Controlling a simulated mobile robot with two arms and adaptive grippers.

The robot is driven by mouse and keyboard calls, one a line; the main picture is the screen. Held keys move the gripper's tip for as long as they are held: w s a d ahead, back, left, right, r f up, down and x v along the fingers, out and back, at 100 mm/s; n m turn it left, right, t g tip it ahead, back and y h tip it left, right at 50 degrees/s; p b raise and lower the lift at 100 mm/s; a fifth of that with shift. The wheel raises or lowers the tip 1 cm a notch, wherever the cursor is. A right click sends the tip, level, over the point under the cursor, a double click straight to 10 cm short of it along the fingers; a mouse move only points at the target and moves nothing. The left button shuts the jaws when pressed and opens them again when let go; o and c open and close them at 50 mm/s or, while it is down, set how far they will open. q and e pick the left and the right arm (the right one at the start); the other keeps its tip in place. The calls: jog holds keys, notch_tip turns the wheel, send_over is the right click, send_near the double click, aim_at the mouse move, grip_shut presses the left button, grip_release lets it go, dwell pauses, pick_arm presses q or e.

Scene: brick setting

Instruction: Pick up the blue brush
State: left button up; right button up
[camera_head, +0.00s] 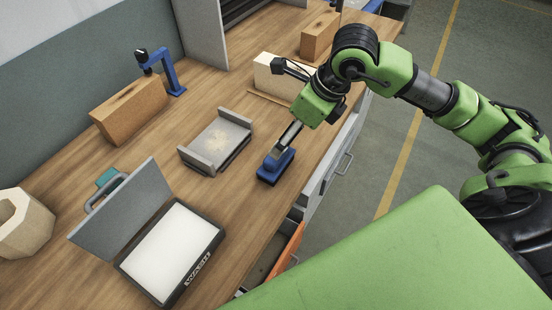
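The blue brush (270,173) is a small blue block with a raised top. It rests on the wooden workbench near its front edge, right of the grey metal tray. My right gripper (284,148) points down at it from above, with its fingertips at the top of the brush. The fingers overlap the brush in this view, so I cannot tell whether they are closed on it. My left gripper is not in view.
A grey tray (189,158) lies left of the brush. An open case marked WASH (168,250) is nearer. A wooden block (130,110), blue stand (168,70) and pale brick (275,75) are farther back. An orange drawer (288,250) is open below.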

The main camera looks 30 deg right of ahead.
aim_at(283, 155)
jog(key=x, duration=0.4)
jog(key=shift+w+a+f+p, duration=0.1)
jog(key=shift+f+p, duration=0.1)
jog(key=shift+p, duration=0.1)
jog(key=shift+a+f, duration=0.1)
jog(key=shift+f, duration=0.15)
jog(key=p+x, duration=0.2)
jog(key=x, duration=0.2)
jog(key=shift+a+f, duration=0.1)
jog(key=shift+f, duration=0.3)
jog(key=c, duration=1.3)
